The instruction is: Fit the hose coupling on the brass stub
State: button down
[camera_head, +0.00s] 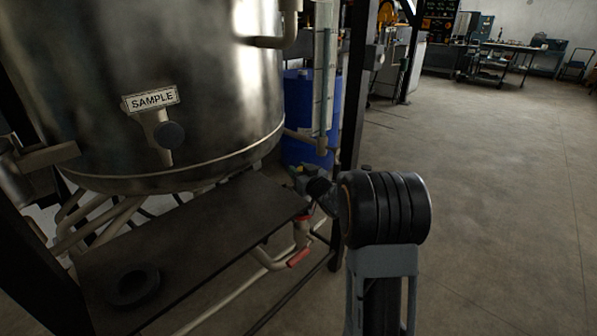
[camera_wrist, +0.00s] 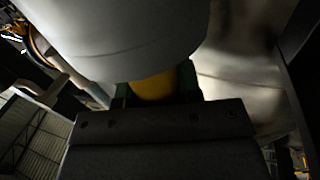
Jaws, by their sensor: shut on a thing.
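My gripper (camera_wrist: 153,92) is shut on a yellow piece (camera_wrist: 153,84), probably the hose coupling, between its green fingers in the wrist view. A large pale rounded body (camera_wrist: 120,40) fills the space just beyond and hides what lies past the fingertips. In the head view my gripper is small and partly hidden by my own arm, beside the right end of a dark shelf, with a small yellow spot (camera_head: 301,170) at its tip. I cannot make out the brass stub in either view, nor whether the coupling touches anything.
A large steel tank (camera_head: 215,80) with a SAMPLE label (camera_head: 152,99) and a dark-knobbed valve (camera_head: 169,135) stands left. Below it are the dark shelf (camera_head: 200,225) with a black ring (camera_head: 133,286), pipes and a red handle (camera_head: 299,258). A blue drum (camera_head: 303,110) stands behind. Floor at right is clear.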

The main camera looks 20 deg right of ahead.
jog(key=shift+f, duration=0.3)
jog(key=c, duration=0.7)
grip_release()
jog(key=shift+f, duration=0.1)
jog(key=s, duration=0.4)
jog(key=s+d, duration=0.1)
jog(key=s, duration=0.4)
jog(key=s+d+p, duration=0.1)
jog(key=s, duration=0.3)
jog(key=shift+s+d, duration=0.15)
jog(key=shift+s, duration=0.2)
notch_tip(320, 180, up, 11)
jog(key=s+a+m+g+h+p, duration=0.25)
jog(key=g+h+p, duration=0.25)
jog(key=p, duration=0.6)
jog(key=s+a+r+g+p, duration=0.3)
jog(key=s+a, duration=0.1)
jog(key=s, duration=0.1)
jog(key=s+a+r+g+y+p, duration=0.1)
jog(key=s+a+r+g+p, duration=0.2)
jog(key=s+a+p, duration=0.1)
jog(key=s+a+r+n+g+y+p, duration=0.1)
jog(key=s+a+r+g+p, duration=0.2)
jog(key=s, duration=0.3)
jog(key=shift+s+a+p, duration=0.35)
jog(key=shift+a+p, duration=0.2)
jog(key=shift+a, duration=0.05)
